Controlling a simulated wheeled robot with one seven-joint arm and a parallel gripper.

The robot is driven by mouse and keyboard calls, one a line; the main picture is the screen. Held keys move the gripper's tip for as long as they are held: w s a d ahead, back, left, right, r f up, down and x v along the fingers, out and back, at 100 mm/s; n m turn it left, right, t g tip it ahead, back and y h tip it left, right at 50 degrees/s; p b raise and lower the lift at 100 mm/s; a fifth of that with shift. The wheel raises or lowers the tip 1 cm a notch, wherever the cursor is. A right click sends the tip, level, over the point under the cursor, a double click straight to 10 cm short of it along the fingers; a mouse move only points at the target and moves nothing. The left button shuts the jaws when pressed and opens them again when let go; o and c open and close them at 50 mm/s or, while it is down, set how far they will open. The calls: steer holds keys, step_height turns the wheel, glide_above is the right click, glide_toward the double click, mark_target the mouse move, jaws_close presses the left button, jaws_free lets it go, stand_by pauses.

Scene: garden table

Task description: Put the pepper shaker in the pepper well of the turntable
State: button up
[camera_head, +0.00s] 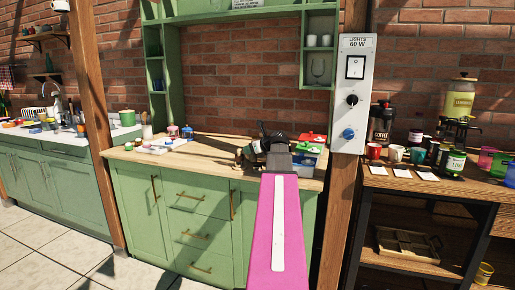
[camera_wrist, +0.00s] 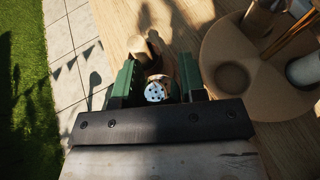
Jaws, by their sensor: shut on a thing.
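In the wrist view my gripper (camera_wrist: 157,78) has green fingers closed around a shaker (camera_wrist: 155,92). Its pale round top with dark holes faces the camera; its body is mostly hidden between the fingers. I take it for the pepper shaker, though no label shows. The brown round turntable (camera_wrist: 218,52) is on the wooden top to the right of my gripper, apart from it. An empty round well (camera_wrist: 233,77) shows near its left side, and a white cylinder (camera_wrist: 305,70) stands in another well. In the head view my arm and dark gripper (camera_head: 272,135) cover much of this area.
A beige object (camera_wrist: 143,45) stands just beyond the fingers in the wrist view. Taller items (camera_wrist: 262,15) stand on the turntable's far side. The counter edge and tiled floor (camera_wrist: 88,45) lie to the left. In the head view, red, green and blue containers (camera_head: 310,150) sit right of my gripper.

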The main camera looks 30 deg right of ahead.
steer(key=w+d, duration=0.4)
steer(key=shift+d, duration=0.4)
steer(key=w+d, duration=0.2)
steer(key=d, duration=0.1)
steer(key=shift+w, duration=0.35)
steer(key=shift+s+a+f, duration=0.25)
steer(key=shift+a+f, duration=0.05)
steer(key=shift+f, duration=0.5)
steer(key=o, duration=0.7)
steer(key=shift+s, duration=0.1)
steer(key=v, duration=1.2)
